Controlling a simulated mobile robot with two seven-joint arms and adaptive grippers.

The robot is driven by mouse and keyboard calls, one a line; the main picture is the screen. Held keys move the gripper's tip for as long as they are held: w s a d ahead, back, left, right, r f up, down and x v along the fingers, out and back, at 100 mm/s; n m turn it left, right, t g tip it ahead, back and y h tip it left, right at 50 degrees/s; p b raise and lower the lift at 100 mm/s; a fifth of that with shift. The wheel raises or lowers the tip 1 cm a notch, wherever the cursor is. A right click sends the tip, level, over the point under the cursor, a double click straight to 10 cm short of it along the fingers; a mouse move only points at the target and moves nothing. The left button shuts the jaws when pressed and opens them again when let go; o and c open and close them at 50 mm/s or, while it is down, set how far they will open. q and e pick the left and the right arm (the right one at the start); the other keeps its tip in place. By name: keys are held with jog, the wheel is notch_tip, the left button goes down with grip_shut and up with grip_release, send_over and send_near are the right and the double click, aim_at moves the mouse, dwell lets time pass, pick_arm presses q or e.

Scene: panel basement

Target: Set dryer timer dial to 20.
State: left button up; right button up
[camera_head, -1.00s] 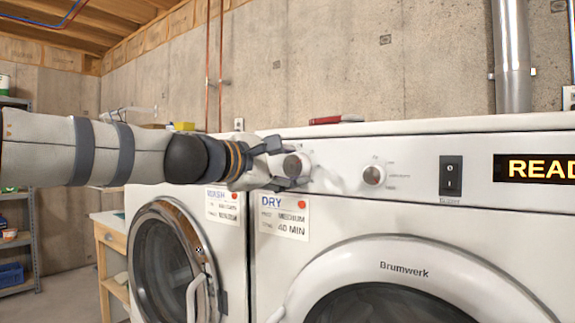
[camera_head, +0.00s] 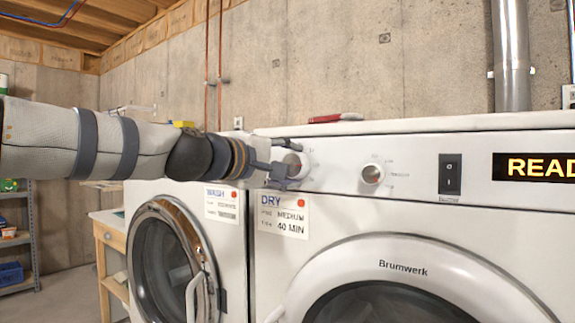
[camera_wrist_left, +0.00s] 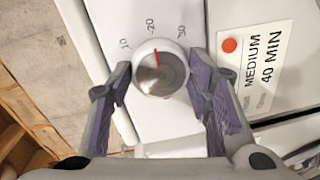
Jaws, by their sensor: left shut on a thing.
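The timer dial (camera_head: 296,164) is a round knob at the left of the dryer's white front panel. In the left wrist view the dial (camera_wrist_left: 163,74) has a red pointer line aimed close to the 20 mark, between 10 and 30. My left gripper (camera_head: 287,161) reaches it from the left, with one finger above and one below. In the wrist view the left gripper (camera_wrist_left: 161,80) has its purple-padded fingers on either side of the dial, shut on it. My right gripper is not in view.
A second dial (camera_head: 373,174), a black switch (camera_head: 450,174) and a display (camera_head: 536,167) sit further right on the panel. A note (camera_head: 283,215) below reads DRY, MEDIUM, 40 MIN. A washer (camera_head: 170,250) stands left; a red object (camera_head: 335,118) lies on top.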

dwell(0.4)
pick_arm(q)
jog(key=o, duration=1.1)
jog(key=shift+o, duration=0.2)
jog(key=v, duration=1.2)
